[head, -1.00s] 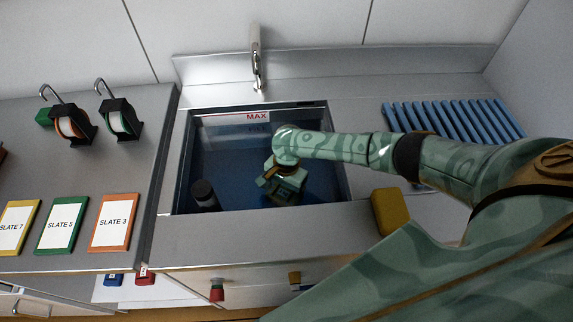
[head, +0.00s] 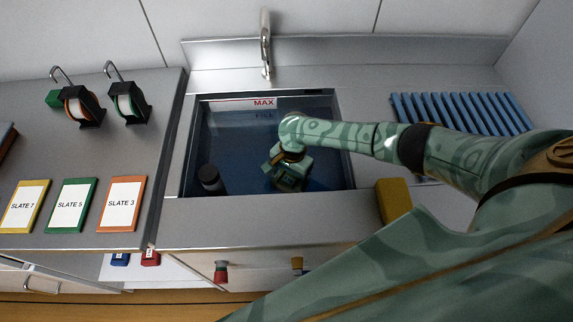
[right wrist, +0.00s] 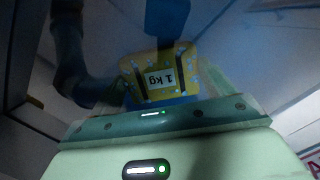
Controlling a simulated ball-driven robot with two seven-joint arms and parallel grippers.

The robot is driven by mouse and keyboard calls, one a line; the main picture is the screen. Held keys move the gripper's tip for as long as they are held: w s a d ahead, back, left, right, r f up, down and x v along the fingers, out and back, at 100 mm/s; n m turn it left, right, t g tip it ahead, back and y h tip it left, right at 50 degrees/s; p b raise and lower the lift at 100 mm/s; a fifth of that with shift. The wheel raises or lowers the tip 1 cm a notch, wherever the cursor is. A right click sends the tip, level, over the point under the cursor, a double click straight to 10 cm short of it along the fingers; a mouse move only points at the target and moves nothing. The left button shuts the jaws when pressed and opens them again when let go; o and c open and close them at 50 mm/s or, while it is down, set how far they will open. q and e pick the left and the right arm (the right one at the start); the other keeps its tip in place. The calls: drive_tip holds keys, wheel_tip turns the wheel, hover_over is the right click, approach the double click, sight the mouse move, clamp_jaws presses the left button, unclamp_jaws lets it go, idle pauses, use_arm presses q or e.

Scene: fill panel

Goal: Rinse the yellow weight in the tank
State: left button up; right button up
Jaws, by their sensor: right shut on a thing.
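The yellow weight (right wrist: 160,61) with a white "1 kg" label shows in the right wrist view, with pale specks on its face. My right gripper (right wrist: 161,88) is shut on it, with a dark finger along each side. In the head view my right gripper (head: 289,178) reaches down inside the tank (head: 235,150); the weight is hidden there behind the gripper. The tank is a sunken blue-dark basin with a red "MAX" mark on its far wall. How deep the weight sits in the water is hard to tell. My left gripper is not in view.
A dark cylinder (head: 210,179) stands in the tank's front left. A tap (head: 266,45) rises behind it. A yellow block (head: 393,200) sits at the front right rim, close to my right arm. A blue ribbed rack (head: 460,113) lies right; slates (head: 121,204) and reels (head: 82,105) lie left.

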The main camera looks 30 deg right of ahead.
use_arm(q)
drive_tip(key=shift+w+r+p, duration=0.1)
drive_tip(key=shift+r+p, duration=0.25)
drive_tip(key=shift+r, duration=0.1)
use_arm(e)
drive_tip(key=shift+s+d+r, duration=0.15)
drive_tip(key=shift+s+d, duration=0.05)
drive_tip(key=shift+d, duration=0.35)
drive_tip(key=shift+d, duration=0.1)
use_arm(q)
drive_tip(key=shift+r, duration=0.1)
use_arm(e)
drive_tip(key=shift+w+a, duration=0.25)
drive_tip(key=shift+a, duration=0.3)
drive_tip(key=shift+w+a, duration=0.2)
drive_tip(key=shift+a, duration=0.3)
idle(0.4)
